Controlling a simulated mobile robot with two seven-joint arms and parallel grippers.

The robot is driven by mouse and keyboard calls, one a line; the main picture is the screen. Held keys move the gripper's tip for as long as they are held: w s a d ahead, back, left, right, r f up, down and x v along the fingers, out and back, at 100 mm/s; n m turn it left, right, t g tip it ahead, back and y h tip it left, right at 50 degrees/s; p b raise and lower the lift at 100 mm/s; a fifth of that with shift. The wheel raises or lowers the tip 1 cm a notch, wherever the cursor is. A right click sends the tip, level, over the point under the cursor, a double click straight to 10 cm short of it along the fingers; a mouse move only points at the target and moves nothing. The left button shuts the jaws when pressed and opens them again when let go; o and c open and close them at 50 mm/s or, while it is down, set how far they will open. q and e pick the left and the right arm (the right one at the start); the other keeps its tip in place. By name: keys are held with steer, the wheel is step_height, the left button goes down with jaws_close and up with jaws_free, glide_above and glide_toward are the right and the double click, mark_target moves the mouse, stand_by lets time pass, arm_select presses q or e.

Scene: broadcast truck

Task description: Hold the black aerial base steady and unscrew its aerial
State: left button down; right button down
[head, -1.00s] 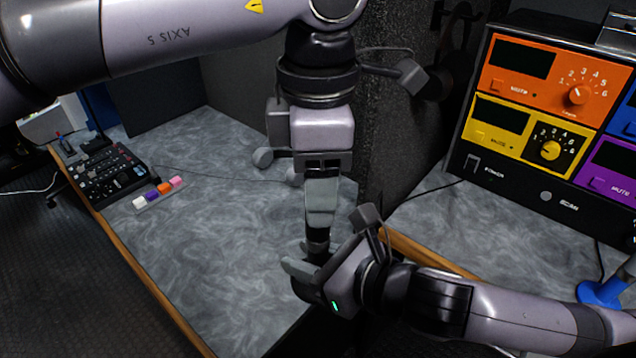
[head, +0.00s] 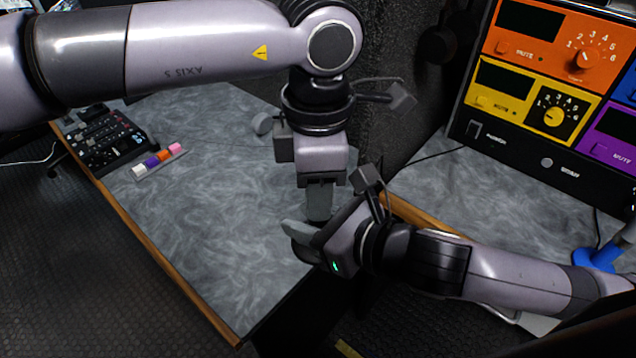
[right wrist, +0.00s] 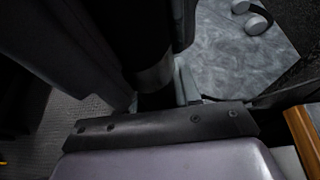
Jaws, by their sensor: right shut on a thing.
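My right gripper (head: 300,242) comes in from the right over the front edge of the counter. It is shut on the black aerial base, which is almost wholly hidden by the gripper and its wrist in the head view. In the right wrist view a dark round shape with a paler lower band (right wrist: 155,72) stands close in front; I cannot tell whether it is the base. My left gripper (head: 320,208) points straight down just above the right one, its fingertips partly behind it. I cannot tell whether its fingers grip the aerial, which I cannot make out.
A grey counter (head: 215,240) with a wooden edge lies below, mostly clear. A black mixer (head: 108,135) and a strip of coloured blocks (head: 160,160) lie at left. A rack with coloured panels (head: 545,85) and a blue base (head: 598,262) stand at right.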

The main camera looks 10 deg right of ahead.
arm_select(q)
steer(key=n, duration=0.3)
steer(key=shift+r, duration=0.15)
stand_by(0.7)
steer(key=shift+r, duration=0.95)
